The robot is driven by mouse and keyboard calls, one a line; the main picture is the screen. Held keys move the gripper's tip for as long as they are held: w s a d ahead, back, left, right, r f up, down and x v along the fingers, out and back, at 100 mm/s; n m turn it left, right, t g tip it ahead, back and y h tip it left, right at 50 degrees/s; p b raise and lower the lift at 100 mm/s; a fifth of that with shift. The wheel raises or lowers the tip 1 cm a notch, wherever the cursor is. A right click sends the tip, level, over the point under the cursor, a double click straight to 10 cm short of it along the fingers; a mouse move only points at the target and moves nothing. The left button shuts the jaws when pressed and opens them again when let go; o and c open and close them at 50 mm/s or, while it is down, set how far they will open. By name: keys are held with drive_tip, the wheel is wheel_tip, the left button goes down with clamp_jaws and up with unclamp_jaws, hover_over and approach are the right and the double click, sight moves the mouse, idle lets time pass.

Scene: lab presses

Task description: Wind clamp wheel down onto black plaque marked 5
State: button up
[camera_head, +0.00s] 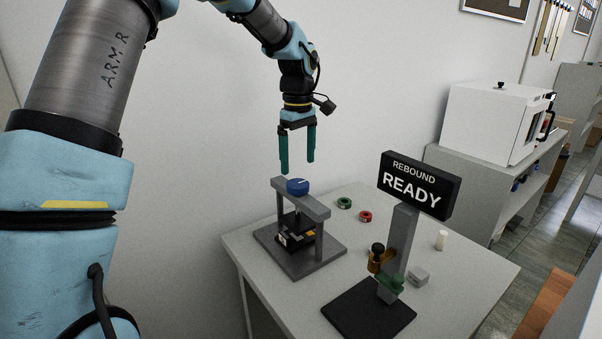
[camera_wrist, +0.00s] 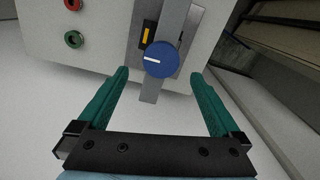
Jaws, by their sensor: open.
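The blue clamp wheel (camera_head: 297,186) sits on top of the grey crossbar of the press (camera_head: 319,247) on the table. In the wrist view the wheel (camera_wrist: 161,59) shows a white line across its top. The black plaque (camera_head: 290,238) with a pale label and yellow marks lies under the crossbar; its number is too small to read. In the wrist view the crossbar partly hides it. My gripper (camera_head: 297,170) points down above the wheel, with its two green fingers open and empty. In the wrist view the wheel lies beyond the fingertips (camera_wrist: 160,72), between their lines, and untouched.
A black sign on a grey post (camera_head: 419,186) reads REBOUND READY at the table's right. A white oven (camera_head: 493,122) stands behind.

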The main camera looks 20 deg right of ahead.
sight(297, 183)
drive_tip(key=shift+a+f+p, duration=0.15)
drive_tip(key=shift+f+p, duration=0.7)
drive_tip(key=shift+f, duration=2.05)
drive_tip(key=shift+c, duration=0.2)
drive_tip(key=c, duration=1.3)
